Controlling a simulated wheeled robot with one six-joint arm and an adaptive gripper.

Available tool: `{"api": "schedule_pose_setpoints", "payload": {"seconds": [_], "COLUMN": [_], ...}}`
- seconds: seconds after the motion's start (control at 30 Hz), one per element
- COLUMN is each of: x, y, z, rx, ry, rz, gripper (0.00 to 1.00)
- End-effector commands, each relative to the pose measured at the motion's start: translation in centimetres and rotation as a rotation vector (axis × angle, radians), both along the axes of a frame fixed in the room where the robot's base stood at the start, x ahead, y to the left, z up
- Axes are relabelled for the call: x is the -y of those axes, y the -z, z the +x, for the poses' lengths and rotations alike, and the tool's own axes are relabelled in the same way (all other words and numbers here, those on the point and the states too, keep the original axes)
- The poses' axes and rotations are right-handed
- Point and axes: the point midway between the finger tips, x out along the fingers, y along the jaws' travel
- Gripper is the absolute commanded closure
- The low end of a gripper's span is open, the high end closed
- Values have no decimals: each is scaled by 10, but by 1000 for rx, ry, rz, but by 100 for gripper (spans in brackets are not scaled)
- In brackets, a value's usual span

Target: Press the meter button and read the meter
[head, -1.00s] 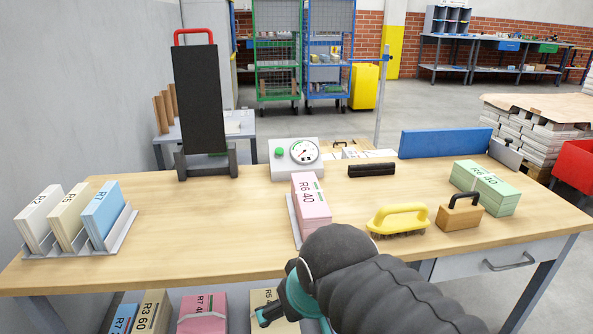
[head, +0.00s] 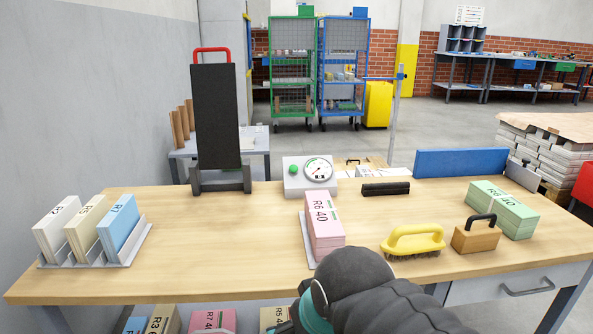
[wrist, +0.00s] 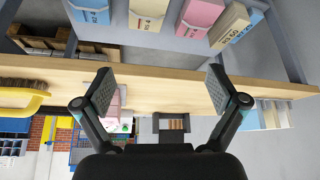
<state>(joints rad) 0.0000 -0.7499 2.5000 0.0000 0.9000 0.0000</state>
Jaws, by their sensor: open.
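The meter (head: 311,186) is a pale box at the table's back middle. It has a round white dial (head: 318,169) and a green button (head: 293,169) on its left side. The dial reading is too small to make out. In the head view my gripper is mostly hidden behind my dark arm at the bottom edge, well in front of the meter. In the wrist view my gripper (wrist: 157,88) is open and empty, its two fingers wide apart in front of the table's front edge.
On the wooden table (head: 210,245), a pink bundle (head: 323,225) stands in front of the meter. A black bar (head: 385,189), yellow brush (head: 412,240), wooden block (head: 475,236) and green bundle (head: 502,209) lie right. A dark upright stand (head: 217,115) and a bundle rack (head: 140,245) are left.

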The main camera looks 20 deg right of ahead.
Motion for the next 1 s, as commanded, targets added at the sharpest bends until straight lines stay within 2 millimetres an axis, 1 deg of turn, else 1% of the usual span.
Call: {"api": "schedule_pose_setpoints", "payload": {"seconds": [0.37,0.4,0.47,0.5,0.57,0.6,0.67,0.7,0.77,0.8,1.0], "x": [0,0,0,0,0,0,0,0,0,0,0], "y": [0,0,0,0,0,0,0,0,0,0,0], "z": [0,0,0,0,0,0,0,0,0,0,0], "rx": [0,0,0,0,0,0,0,0,0,0,0], "ry": [0,0,0,0,0,0,0,0,0,0,0], "rz": [0,0,0,0,0,0,0,0,0,0,0], "gripper": [5,7,22,32,47,57,72,82,97,100,100]}}
